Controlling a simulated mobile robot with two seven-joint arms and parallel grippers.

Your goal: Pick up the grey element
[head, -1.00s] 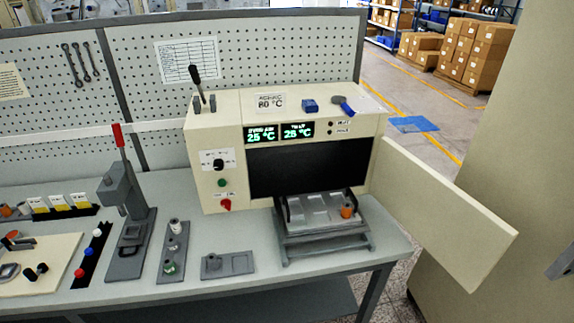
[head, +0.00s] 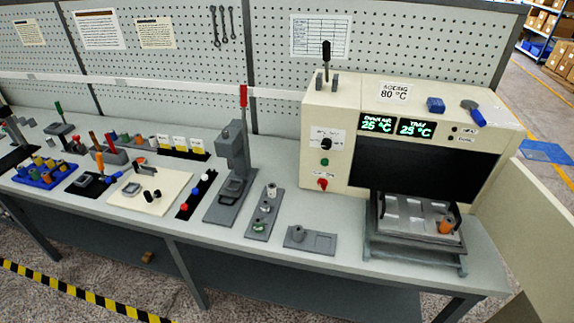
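Several grey things could be the grey element, and I cannot tell which one is meant. A small grey cylinder (head: 298,233) stands on the left part of a flat grey plate (head: 321,243). Another light grey piece (head: 271,190) sits at the far end of a long grey bar-shaped holder (head: 258,228), with a green-marked piece (head: 259,227) near its front end. Neither of my grippers shows in the head view.
The cream oven (head: 330,137) has its door (head: 525,215) open to the right. A metal tray (head: 405,215) with an orange piece (head: 445,226) is in front of its opening. A lever press (head: 232,165) and a blue parts tray (head: 45,173) stand further left.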

